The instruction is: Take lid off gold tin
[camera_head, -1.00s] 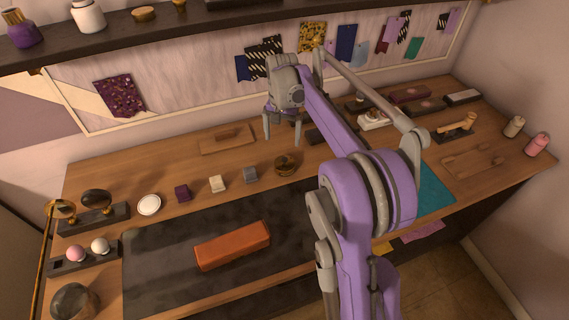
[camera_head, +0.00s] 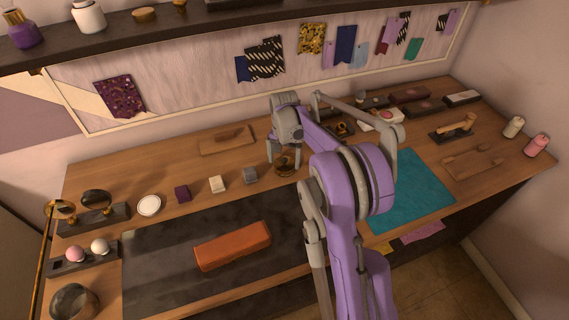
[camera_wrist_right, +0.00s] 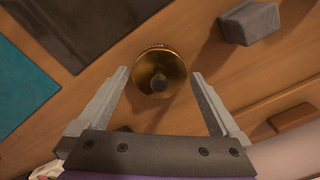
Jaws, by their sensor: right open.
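The round gold tin (camera_head: 286,168) stands on the wooden table, just behind the dark mat. My right gripper (camera_head: 284,160) is open above the tin and points down. In the wrist view its fingertips (camera_wrist_right: 160,76) lie on either side of the tin, apart from it. The height between fingers and lid is hard to tell. My left gripper is not in view.
A grey block (camera_head: 250,176) stands just left of the tin, with a cream block (camera_head: 218,184) and a purple block (camera_head: 182,193) further left. An orange case (camera_head: 232,246) lies on the dark mat (camera_head: 160,275). A teal mat (camera_head: 408,190) is to the right.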

